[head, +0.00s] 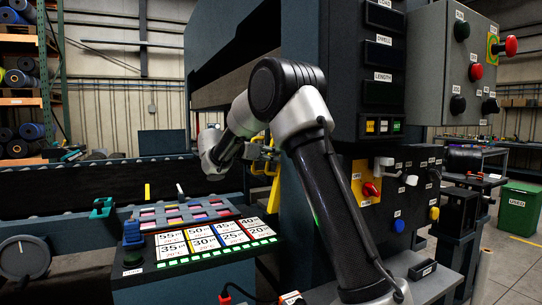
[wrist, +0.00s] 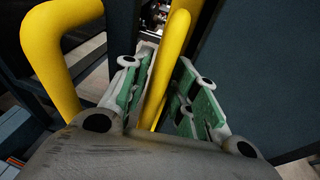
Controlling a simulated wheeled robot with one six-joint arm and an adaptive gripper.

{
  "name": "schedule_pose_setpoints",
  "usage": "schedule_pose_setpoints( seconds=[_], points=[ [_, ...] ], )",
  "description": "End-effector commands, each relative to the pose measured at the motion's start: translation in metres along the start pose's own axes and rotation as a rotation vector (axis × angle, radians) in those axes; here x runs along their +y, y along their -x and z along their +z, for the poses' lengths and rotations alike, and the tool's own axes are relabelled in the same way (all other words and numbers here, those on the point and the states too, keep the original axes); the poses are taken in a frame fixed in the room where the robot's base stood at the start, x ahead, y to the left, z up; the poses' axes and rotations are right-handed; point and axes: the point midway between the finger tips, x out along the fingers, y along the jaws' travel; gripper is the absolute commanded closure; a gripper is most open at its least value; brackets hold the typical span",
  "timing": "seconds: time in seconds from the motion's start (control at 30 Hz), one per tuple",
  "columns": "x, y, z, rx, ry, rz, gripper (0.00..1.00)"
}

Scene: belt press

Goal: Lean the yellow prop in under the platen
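The yellow prop (head: 274,178) is a bent yellow tube beside the dark press column, partly hidden by my arm in the head view. In the wrist view one straight yellow length (wrist: 168,65) runs between my gripper's fingers, and a thick yellow bend (wrist: 55,40) stands to their left. My gripper (head: 262,150) is at the prop; in the wrist view its green-and-white fingers (wrist: 165,75) lie close on both sides of the tube and look shut on it. A long grey beam (head: 236,80), apparently the platen, spans the press above the belt bed. The prop's lower end is hidden.
A control panel with coloured labels (head: 215,238) stands front left of the press. A red handle on a yellow plate (head: 369,189) and grey switch boxes (head: 463,60) are to the right. A green bin (head: 519,208) stands far right. The dark press column (wrist: 245,70) is close right of my fingers.

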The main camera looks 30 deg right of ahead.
Motion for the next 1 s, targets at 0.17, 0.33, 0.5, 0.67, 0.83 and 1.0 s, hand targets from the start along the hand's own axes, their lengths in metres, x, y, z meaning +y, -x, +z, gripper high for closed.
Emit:
schedule_pose_setpoints(
  seconds=[0.17, 0.33, 0.5, 0.67, 0.83, 1.0],
  points=[
    [0.001, 0.002, 0.001, -0.001, -0.001, 0.005, 0.65],
    [0.002, 0.014, 0.001, -0.002, -0.001, 0.007, 0.65],
    [0.002, 0.042, 0.000, -0.001, -0.001, 0.006, 0.65],
    [0.001, 0.065, 0.000, 0.000, -0.001, 0.004, 0.65],
    [0.000, 0.078, 0.000, 0.000, 0.000, 0.001, 0.65],
    [0.000, 0.080, 0.000, 0.000, 0.000, 0.000, 0.65]
  ],
)
